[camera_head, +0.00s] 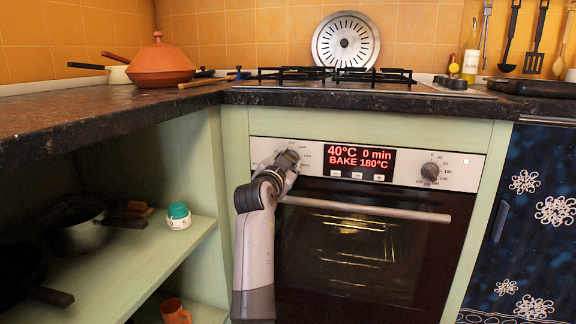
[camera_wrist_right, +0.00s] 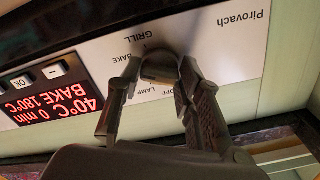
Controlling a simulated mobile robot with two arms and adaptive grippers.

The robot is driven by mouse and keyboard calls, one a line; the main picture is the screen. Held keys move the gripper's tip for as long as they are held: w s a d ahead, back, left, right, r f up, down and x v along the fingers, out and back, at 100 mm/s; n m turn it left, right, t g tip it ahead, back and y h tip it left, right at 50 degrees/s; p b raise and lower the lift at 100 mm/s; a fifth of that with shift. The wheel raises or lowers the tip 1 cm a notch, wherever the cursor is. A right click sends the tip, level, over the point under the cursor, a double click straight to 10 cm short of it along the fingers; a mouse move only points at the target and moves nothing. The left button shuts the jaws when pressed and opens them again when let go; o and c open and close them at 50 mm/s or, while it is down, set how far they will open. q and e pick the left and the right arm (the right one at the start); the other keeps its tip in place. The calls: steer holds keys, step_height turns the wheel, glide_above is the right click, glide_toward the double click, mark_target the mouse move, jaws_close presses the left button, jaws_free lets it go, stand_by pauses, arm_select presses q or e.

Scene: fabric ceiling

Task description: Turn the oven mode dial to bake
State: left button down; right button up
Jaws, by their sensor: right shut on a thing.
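The oven (camera_head: 349,250) has a silver control panel with a red-lit display (camera_head: 359,162) reading 40°C, 0 min, BAKE 180°C. The mode dial (camera_wrist_right: 160,68) is a dark round knob in the right wrist view. The labels GRILL, BAKE, LAMP and OFF are printed around it, upside down in this view. My right gripper (camera_wrist_right: 159,76) is shut on the dial, one finger on each side. In the head view my right gripper (camera_head: 286,160) covers the dial at the panel's left end. The dial's pointer mark cannot be made out. My left gripper is not in view.
A second dial (camera_head: 430,171) sits at the panel's right end. The oven door handle (camera_head: 365,209) runs just below the panel. The dark countertop (camera_head: 360,99) juts above, with a gas hob. An open shelf (camera_head: 140,250) holds a green-topped timer (camera_head: 179,215).

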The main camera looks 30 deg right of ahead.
stand_by(0.5)
steer(key=o, duration=1.2)
steer(key=shift+c, duration=0.2)
